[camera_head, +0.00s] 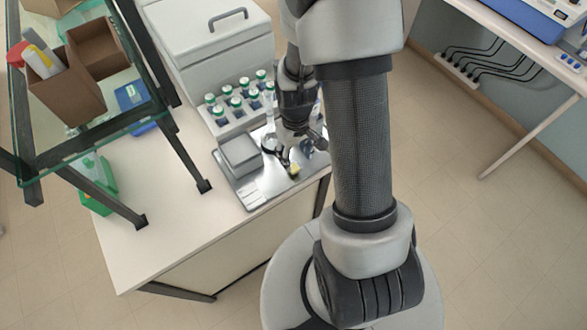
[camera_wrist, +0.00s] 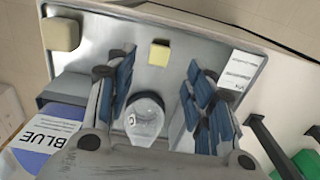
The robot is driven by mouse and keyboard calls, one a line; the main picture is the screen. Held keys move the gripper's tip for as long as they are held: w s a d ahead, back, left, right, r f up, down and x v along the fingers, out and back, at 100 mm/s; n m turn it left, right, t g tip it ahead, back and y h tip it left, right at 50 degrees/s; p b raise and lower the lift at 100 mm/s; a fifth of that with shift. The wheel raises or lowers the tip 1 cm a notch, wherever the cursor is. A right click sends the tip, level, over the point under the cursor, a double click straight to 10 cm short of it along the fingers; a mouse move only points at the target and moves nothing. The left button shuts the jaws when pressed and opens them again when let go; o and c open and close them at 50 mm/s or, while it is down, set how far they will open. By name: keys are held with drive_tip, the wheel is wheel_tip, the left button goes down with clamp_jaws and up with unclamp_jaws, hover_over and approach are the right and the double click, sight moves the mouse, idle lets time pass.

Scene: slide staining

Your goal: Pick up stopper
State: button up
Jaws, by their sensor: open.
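The fingers have blue pads and stand wide apart, with visible gaps on both sides of the glass. A small pale yellow block (camera_wrist: 158,53) lies on the metal tray (camera_wrist: 100,45) beyond the glass. I cannot tell for certain which piece is the stopper. In the head view my gripper (camera_head: 295,150) is low over the tray (camera_head: 227,170), and my arm hides part of that area. A yellow piece (camera_head: 293,170) shows near the fingertips.
A larger yellow block (camera_wrist: 62,34) and a bottle labelled BLUE (camera_wrist: 42,138) are at the left in the wrist view. A grey box (camera_head: 240,154) is on the tray. Several green-capped bottles (camera_head: 228,90) stand behind it. Bare counter (camera_head: 165,200) lies to the left.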

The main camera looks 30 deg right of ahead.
sight(294, 168)
drive_tip(key=f, duration=0.2)
drive_tip(key=f+b, duration=0.1)
drive_tip(key=f, duration=0.4)
drive_tip(key=shift+w+f, duration=0.1)
drive_tip(key=shift+w, duration=0.15)
drive_tip(key=shift+c, duration=0.2)
drive_tip(key=c, duration=0.8)
